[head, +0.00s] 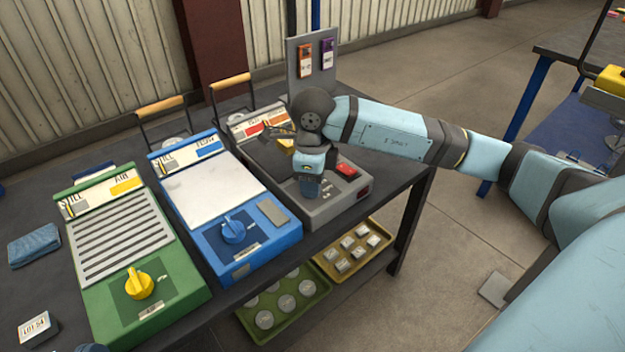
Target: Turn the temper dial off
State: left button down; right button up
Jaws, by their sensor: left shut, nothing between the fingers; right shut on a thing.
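Three control units stand side by side on the dark bench. The green unit (92,285) has a yellow dial (139,284), and the blue unit (262,252) has a blue dial (234,230). My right gripper (309,190) reaches down onto the front of the grey unit (337,207). It is shut on that unit's dial, which the gripper hides almost wholly, so its setting cannot be told. The dial labels are too small to read. Only a small dark part of my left gripper (91,348) shows at the bottom edge, shut and empty, in front of the green unit.
The grey unit has a red switch (347,170) beside my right gripper. A blue cloth (34,246) and a label block (38,328) lie at left. Trays (282,315) of pieces sit on the lower shelf. A panel (314,65) stands behind.

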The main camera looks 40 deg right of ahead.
jog(key=n+b, duration=0.1)
jog(key=n, duration=0.3)
pick_arm(q)
jog(key=shift+w+d+f+g+b, duration=0.15)
jog(key=shift+f+g+b, duration=0.15)
jog(key=shift+f, duration=0.4)
jog(key=shift+w+a+f+g+b, duration=0.1)
jog(key=shift+f+g+b, duration=0.15)
jog(key=shift+f, duration=0.45)
pick_arm(e)
jog(key=shift+n, duration=1.6)
pick_arm(q)
jog(key=shift+s+f, duration=0.15)
jog(key=shift+f, duration=0.05)
jog(key=shift+f, duration=0.1)
pick_arm(e)
jog(key=o, duration=0.9)
pick_arm(q)
jog(key=shift+t+y, duration=0.3)
jog(key=shift+t, duration=0.35)
jog(key=r+p, duration=0.4)
jog(key=shift+a, duration=0.3)
pick_arm(e)
notch_tip(320, 180, up, 14)
jog(key=shift+f, duration=0.1)
